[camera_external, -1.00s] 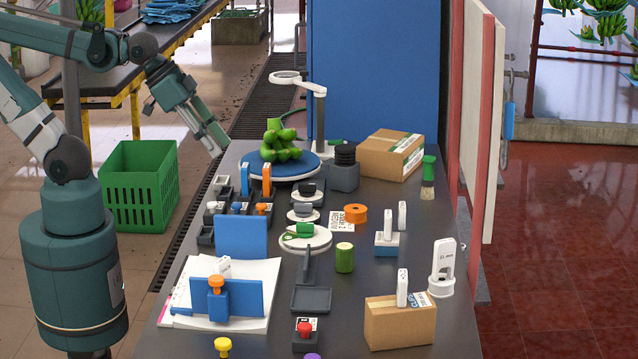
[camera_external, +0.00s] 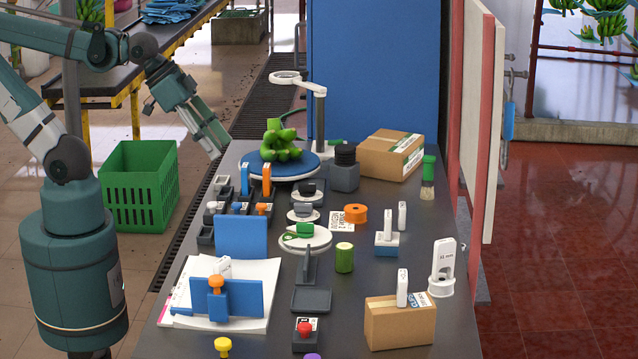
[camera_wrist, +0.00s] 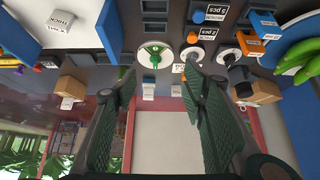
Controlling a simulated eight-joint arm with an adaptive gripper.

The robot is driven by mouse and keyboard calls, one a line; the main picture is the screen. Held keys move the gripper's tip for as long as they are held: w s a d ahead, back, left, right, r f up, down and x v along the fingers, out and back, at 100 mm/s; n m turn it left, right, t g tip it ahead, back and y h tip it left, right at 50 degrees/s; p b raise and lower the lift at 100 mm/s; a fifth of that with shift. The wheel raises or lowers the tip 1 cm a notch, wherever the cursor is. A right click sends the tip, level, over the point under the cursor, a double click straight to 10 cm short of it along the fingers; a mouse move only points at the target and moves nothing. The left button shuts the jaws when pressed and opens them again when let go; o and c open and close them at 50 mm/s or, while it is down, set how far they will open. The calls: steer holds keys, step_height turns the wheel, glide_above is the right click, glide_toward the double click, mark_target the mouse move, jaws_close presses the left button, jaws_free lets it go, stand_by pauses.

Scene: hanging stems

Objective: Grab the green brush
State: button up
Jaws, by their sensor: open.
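The green brush (camera_external: 428,178) stands upright near the right edge of the dark table, with its green handle on top and pale bristles down. It is right of the cardboard box, with nothing touching it. I cannot make it out in the wrist view. My gripper (camera_external: 219,144) is at the far left edge of the table, well left of the brush and left of the blue turntable with bananas. In the wrist view my gripper (camera_wrist: 160,78) has its two dark green fingers wide apart, with nothing between them.
The turntable (camera_external: 250,171) with green bananas (camera_external: 280,148), a ring-headed stand (camera_external: 320,115) and a dark weight stack (camera_external: 344,170) lie between my gripper and the brush. A cardboard box (camera_external: 378,158) stands behind. Stamps and holders crowd the table's middle and front.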

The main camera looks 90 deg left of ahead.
steer(key=shift+r, duration=0.1)
steer(key=w+a+r+n+g+p, duration=0.1)
steer(key=w+a+r+n, duration=0.1)
steer(key=w+r, duration=0.35)
steer(key=w+a+r+n+g+p, duration=0.1)
steer(key=w+a+r+n, duration=0.1)
steer(key=w, duration=0.6)
steer(key=n+g+p, duration=0.3)
steer(key=n+p, duration=0.1)
steer(key=n, duration=0.3)
glide_above(429, 157)
steer(key=s+d, duration=1)
step_height(429, 157, down, 7)
steer(key=w+a+f+n, duration=0.1)
steer(key=w+a+f, duration=0.2)
steer(key=f, duration=0.1)
steer(key=w+a+f+n+g+p, duration=0.1)
steer(key=w+a+f, duration=0.2)
steer(key=f, duration=0.2)
steer(key=w+a+f+n+g+p, duration=0.1)
steer(key=w+a+f+n, duration=0.1)
steer(key=w+a+f, duration=0.1)
steer(key=shift+w+a+f, duration=0.15)
steer(key=shift+w+f, duration=0.05)
steer(key=shift+f, duration=0.6)
steer(key=shift+w+a+f, duration=0.2)
steer(key=shift+a+f, duration=0.05)
steer(key=shift+f, duration=0.25)
